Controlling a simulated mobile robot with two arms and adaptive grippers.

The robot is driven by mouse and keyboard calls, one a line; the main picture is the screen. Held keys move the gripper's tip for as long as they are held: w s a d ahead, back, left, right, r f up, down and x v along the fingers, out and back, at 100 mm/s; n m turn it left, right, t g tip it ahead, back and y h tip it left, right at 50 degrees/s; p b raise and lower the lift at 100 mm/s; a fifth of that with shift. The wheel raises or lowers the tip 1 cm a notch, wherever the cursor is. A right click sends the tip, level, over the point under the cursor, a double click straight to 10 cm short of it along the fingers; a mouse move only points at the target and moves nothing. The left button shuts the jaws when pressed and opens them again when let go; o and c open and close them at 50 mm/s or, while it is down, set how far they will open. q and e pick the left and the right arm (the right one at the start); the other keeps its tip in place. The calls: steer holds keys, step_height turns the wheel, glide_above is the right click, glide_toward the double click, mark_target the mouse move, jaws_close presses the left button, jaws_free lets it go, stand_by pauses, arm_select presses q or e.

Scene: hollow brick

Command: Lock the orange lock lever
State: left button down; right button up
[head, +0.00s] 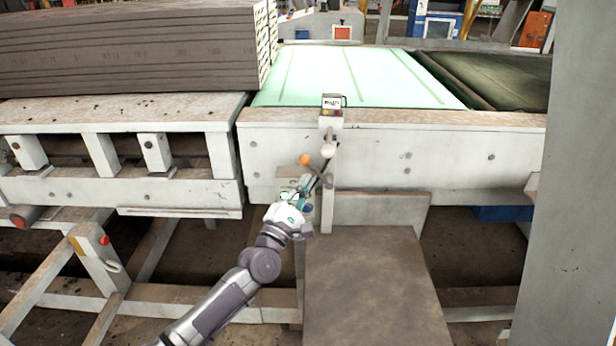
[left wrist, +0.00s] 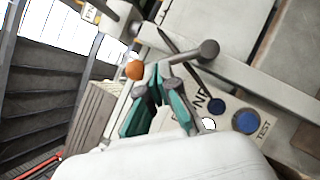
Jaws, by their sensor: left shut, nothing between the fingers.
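The orange lock lever shows as an orange ball knob (head: 305,159) on a dark rod, in front of the white conveyor frame. In the left wrist view the orange knob (left wrist: 134,69) is just beyond and left of the fingertips. My left gripper (head: 303,193) is just below the knob in the head view. Its teal fingers (left wrist: 158,80) are shut with nothing between them. Whether they touch the lever's rod I cannot tell. My right gripper is not in view.
A white post carries a small button box (head: 332,102) and a pale ball knob (head: 328,150) above the lever. Blue buttons (left wrist: 246,122) sit on a panel near my fingers. A grey board stack (head: 130,50) stands left; a grey column (head: 575,180) stands right.

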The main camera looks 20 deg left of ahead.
arm_select(q)
steer(key=shift+x, duration=0.9)
